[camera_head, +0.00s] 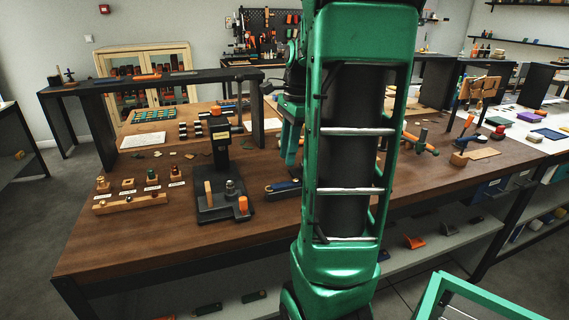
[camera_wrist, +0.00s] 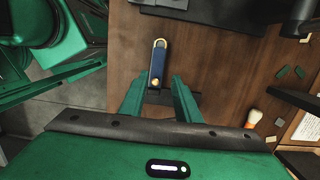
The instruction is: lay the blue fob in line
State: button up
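The blue fob (camera_wrist: 158,64) shows in the wrist view as a narrow dark-blue strip. It has a brass ring at its far end and a brass stud at its near end. My gripper (camera_wrist: 156,88) is open, its two green fingers apart, with the near end of the fob between or just below the tips. Any contact cannot be told. In the head view the fob (camera_head: 287,185) lies at the front of the brown table, below my gripper (camera_head: 290,160). My arm hides the table to its right.
A black press (camera_head: 221,170) with an orange block stands left of the fob. Wooden stamps (camera_head: 152,182) with labels stand farther left. A dark raised shelf (camera_head: 150,80) spans the back. Bare wood (camera_head: 150,228) lies along the front edge.

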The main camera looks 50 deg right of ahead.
aim_at(287, 184)
jog(key=shift+s+f+t+y, duration=0.25)
jog(key=shift+f+t+y, duration=0.15)
jog(key=shift+f+y, duration=0.3)
jog(key=shift+f, duration=3.5)
jog(key=c, duration=0.5)
jog(key=o, duration=1)
jog(key=shift+c, duration=0.2)
jog(key=v, duration=1)
jog(key=shift+r, duration=0.4)
